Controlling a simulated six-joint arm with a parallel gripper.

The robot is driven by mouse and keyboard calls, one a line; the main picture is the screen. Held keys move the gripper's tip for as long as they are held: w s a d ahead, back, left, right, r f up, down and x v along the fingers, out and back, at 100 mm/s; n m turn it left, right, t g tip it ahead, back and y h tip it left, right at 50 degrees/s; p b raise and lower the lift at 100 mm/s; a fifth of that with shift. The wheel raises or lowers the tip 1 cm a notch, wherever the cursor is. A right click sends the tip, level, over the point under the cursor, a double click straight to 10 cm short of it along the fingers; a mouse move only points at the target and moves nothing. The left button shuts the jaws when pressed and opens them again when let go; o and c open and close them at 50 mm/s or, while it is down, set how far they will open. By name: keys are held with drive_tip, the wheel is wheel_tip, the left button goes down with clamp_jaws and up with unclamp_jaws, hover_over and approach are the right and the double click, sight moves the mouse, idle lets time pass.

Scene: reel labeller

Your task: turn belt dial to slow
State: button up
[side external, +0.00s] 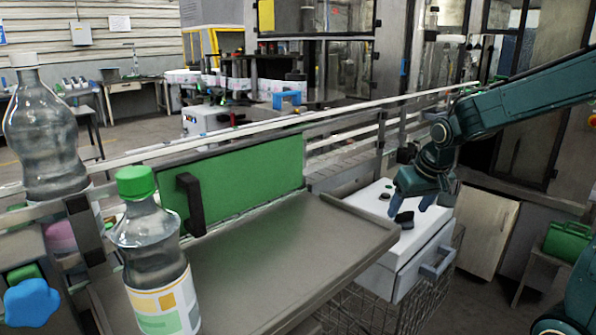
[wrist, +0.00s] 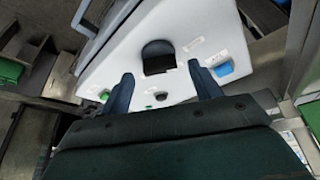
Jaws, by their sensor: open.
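A white control box (side external: 427,245) carries a large black dial (side external: 404,219) on its sloped top. In the wrist view the dial (wrist: 158,50) lies just beyond and between my two fingertips, with small labels on either side that are too small to read. My gripper (side external: 410,200) hangs over the box with its blue-grey fingers spread. The wrist view shows my gripper (wrist: 161,76) open and empty, with no finger visibly touching the dial. Whether this dial is the belt dial cannot be read from its markings.
The box top also holds a green button (wrist: 104,96), a small dark knob (wrist: 161,96) and a blue piece (wrist: 223,69). A grey tray (side external: 260,250) adjoins the box on the left. A green-capped bottle (side external: 155,255) stands at the tray's left end. A conveyor rail (side external: 240,131) runs behind.

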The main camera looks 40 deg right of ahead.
drive_tip(key=v, duration=1.2)
drive_tip(key=shift+s+a+r, duration=0.1)
drive_tip(key=shift+s, duration=0.05)
drive_tip(key=s+a+f+n+t+y, duration=0.1)
drive_tip(key=s+a+f+n, duration=0.4)
drive_tip(key=s+a, duration=0.5)
drive_tip(key=shift+s+a+f+n+t+y, duration=0.15)
drive_tip(key=shift+s+a+n+t+y, duration=0.25)
drive_tip(key=shift+a+y, duration=0.3)
drive_tip(key=shift+w, duration=0.1)
